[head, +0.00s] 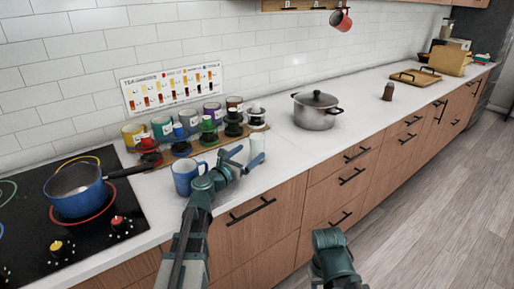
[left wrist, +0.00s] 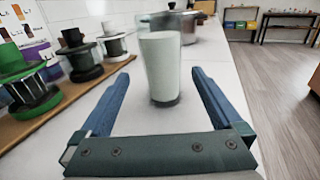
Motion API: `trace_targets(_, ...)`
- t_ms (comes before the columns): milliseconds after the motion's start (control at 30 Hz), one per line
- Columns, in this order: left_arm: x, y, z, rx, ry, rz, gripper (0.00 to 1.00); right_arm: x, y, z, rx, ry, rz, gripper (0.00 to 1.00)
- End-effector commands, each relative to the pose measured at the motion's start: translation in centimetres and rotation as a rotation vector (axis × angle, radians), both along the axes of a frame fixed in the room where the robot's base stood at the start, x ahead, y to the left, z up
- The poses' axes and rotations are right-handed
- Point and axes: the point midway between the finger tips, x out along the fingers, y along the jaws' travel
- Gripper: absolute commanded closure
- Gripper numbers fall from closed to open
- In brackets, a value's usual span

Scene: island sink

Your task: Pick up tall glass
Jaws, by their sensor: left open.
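The tall glass (head: 257,146) is a pale, whitish, nearly straight-sided cylinder standing upright on the white counter. It also shows in the left wrist view (left wrist: 161,68), ahead of and between the two fingers. My left gripper (head: 243,161) is open and low over the counter, just short of the glass. In the left wrist view its blue fingers (left wrist: 160,83) are spread wider than the glass, with nothing held between them. My right arm shows at the bottom of the head view, but its fingers cannot be made out.
A blue mug (head: 184,178) stands left of my left gripper. A wooden board (head: 168,158) with several cups and colored stands lies behind. A steel pot (head: 316,112) stands farther right. A blue saucepan (head: 76,192) sits on the stove at left.

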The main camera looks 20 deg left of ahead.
Motion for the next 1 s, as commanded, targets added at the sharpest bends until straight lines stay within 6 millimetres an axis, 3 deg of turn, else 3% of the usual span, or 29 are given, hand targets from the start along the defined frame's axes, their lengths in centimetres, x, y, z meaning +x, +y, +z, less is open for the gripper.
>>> trace_targets(167, 0.9, -0.4, 0.0, 0.000, 0.000, -0.001, 0.00, 0.0, 0.0, 0.0, 0.000, 0.000, 0.000, 0.50)
trace_targets(433, 4.5, -1.7, 0.0, 0.000, 0.000, -0.001, 0.00, 0.0, 0.0, 0.0, 0.000, 0.000, 0.000, 0.50)
trace_targets(700, 4.8, -1.9, 0.0, 0.000, 0.000, 0.001, 0.00, 0.0, 0.0, 0.0, 0.000, 0.000, 0.000, 0.50)
trace_targets(1000, 4.7, -1.9, 0.0, 0.000, 0.000, 0.001, 0.54, 0.0, 0.0, 0.0, 0.000, 0.000, 0.000, 0.50)
